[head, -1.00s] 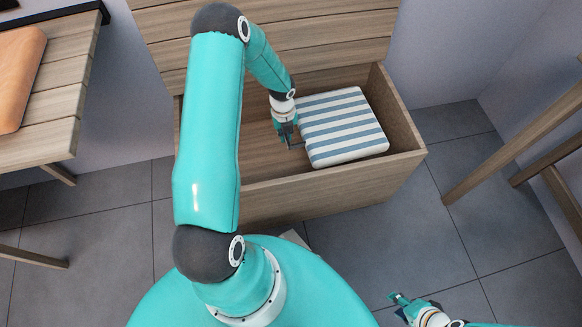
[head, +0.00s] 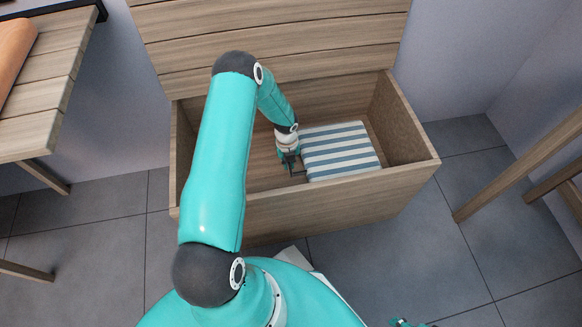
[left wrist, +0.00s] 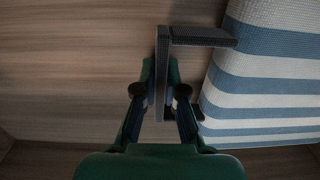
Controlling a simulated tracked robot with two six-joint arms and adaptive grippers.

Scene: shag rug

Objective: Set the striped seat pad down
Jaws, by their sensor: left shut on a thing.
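The striped seat pad (head: 338,150), white with blue-grey stripes, is inside the open wooden chest (head: 350,200), low between its walls on the right half. My left gripper (head: 291,168) is at the pad's left side, inside the chest. In the left wrist view my left gripper (left wrist: 162,78) is shut on a dark strap-like handle that reaches to the striped pad (left wrist: 262,85) at the right. The chest's front wall hides the pad's near lower edge, and I cannot tell whether its underside touches the chest floor. Only a tip of my right gripper (head: 402,323) shows at the bottom edge.
The chest's slatted lid (head: 290,35) stands open at the back. Bare chest floor lies left of the pad. A slatted table (head: 45,110) with an orange item (head: 14,50) is at the left, and wooden legs (head: 520,165) stand at the right on grey tiles.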

